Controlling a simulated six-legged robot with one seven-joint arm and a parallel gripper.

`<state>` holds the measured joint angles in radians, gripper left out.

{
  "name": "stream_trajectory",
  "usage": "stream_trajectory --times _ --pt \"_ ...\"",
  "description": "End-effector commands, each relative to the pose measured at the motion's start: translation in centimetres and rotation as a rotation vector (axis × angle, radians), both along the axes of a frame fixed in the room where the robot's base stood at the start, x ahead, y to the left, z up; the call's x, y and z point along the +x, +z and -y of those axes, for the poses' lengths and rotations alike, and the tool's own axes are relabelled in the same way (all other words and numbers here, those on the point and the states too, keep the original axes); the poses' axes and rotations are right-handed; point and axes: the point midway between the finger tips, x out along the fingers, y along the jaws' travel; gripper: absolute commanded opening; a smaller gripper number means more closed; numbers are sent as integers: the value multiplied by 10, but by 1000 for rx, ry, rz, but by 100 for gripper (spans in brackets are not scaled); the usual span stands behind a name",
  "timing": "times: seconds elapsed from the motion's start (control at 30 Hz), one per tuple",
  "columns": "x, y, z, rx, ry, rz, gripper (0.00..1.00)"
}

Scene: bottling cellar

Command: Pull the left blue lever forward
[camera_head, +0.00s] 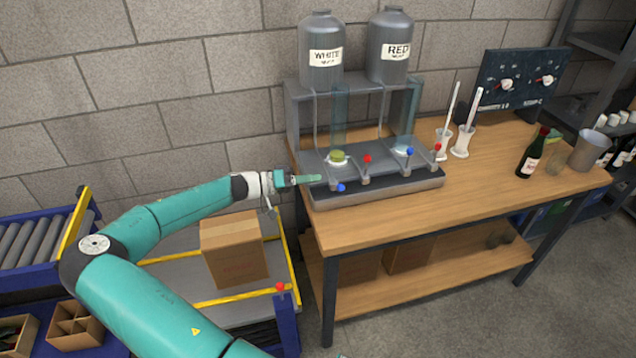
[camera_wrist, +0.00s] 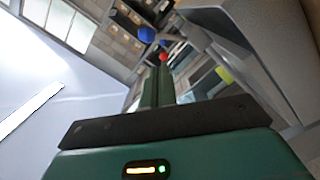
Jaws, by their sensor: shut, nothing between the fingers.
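The left blue lever (camera_head: 340,188) is a blue ball knob at the front left of the grey filling machine (camera_head: 375,188) on the wooden table. In the wrist view the blue knob (camera_wrist: 147,35) shows beyond the fingers, a little left of their tips. My gripper (camera_head: 320,178) is shut and empty. It points right, level, just left of the knob and slightly above it in the head view; I cannot tell whether they touch. A red knob (camera_head: 367,159) stands to the right. A second blue knob (camera_head: 410,152) and another red knob (camera_head: 437,147) are further right.
Two grey tanks marked WHITE (camera_head: 322,55) and RED (camera_head: 390,48) stand above the machine. A yellow-green piece (camera_head: 338,157) sits on its deck. A dark bottle (camera_head: 531,155) and metal cup (camera_head: 588,150) are at right. A cardboard box (camera_head: 233,250) lies below my arm.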

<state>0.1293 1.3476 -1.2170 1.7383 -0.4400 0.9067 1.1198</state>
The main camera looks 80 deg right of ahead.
Motion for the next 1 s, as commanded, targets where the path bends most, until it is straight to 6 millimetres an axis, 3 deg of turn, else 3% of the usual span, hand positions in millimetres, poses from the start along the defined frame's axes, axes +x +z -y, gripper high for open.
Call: stream_trajectory --times 0.3,0.43,1.0 --pt "55 1 -31 1 6 1 0" --pt "71 1 -40 2 5 1 0" --pt "80 2 -44 2 3 1 0"
